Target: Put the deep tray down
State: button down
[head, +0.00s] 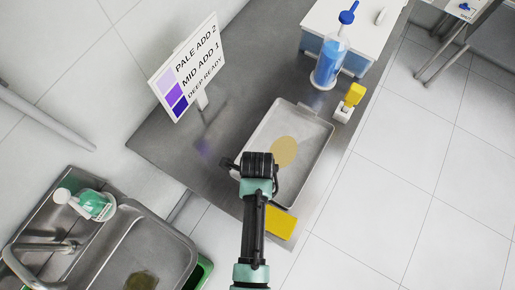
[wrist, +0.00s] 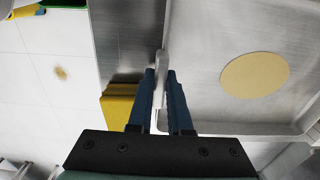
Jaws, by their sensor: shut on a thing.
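The deep tray (head: 311,165) is a shallow-looking grey metal tray with a tan round patch (head: 284,151) on its floor. It lies over the steel counter, roughly level; I cannot tell whether it touches the counter. My gripper (wrist: 161,80) is shut on the tray's near-left rim, with one blue finger on each side of it. The tray (wrist: 207,70) fills the right of the wrist view, its patch showing at right. In the head view my gripper (head: 258,165) hides part of the rim, and its fingertips are not clear.
The steel counter (head: 180,135) has bare room left of the tray. A colour-chart sign (head: 187,70) stands there. A blue bottle (head: 329,62) and a yellow-topped item (head: 350,101) are beyond the tray. A yellow block (head: 280,222) is at its near end. A sink (head: 135,250) is lower left.

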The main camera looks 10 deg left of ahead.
jog(key=c, duration=0.8)
grip_release()
jog(key=shift+c, duration=0.2)
jog(key=shift+r, duration=0.1)
